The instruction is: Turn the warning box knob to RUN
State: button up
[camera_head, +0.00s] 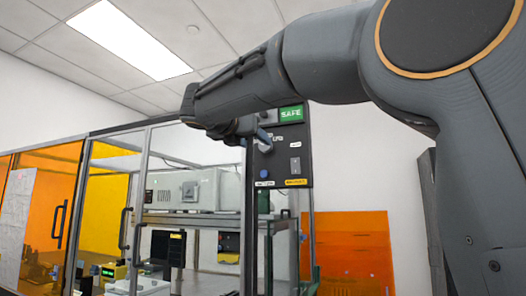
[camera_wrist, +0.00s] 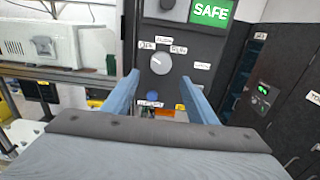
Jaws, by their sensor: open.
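The warning box (camera_head: 304,150) is a dark upright panel with a lit green SAFE sign (camera_head: 291,114). In the wrist view the box (camera_wrist: 190,48) carries a round grey knob (camera_wrist: 161,63) with a pale pointer mark tilted to the upper left. Small white labels sit to its left, above it and to its right; the right one seems to read RUN. My gripper (camera_wrist: 160,77) is open, its two blue fingers pointing at the box on either side of the knob, seemingly short of it. In the head view my gripper (camera_head: 259,134) partly hides the knob.
A blue button (camera_wrist: 152,96) is below the knob, with a yellow label to its right. A glazed enclosure with a pale instrument (camera_head: 185,190) stands left. A dark cabinet (camera_wrist: 285,90) is on the right. An orange panel (camera_head: 346,250) stands low behind.

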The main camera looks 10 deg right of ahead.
aim_at(264, 146)
jog(key=p+x, duration=0.1)
jog(key=x, duration=0.4)
jog(key=p+x, duration=0.1)
jog(key=x, duration=0.1)
jog(key=shift+w+d+r+p, duration=0.2)
jog(key=shift+w+r+p, duration=0.05)
jog(key=shift+r+p, duration=0.1)
jog(key=c, duration=1.1)
jog(key=shift+o, duration=0.2)
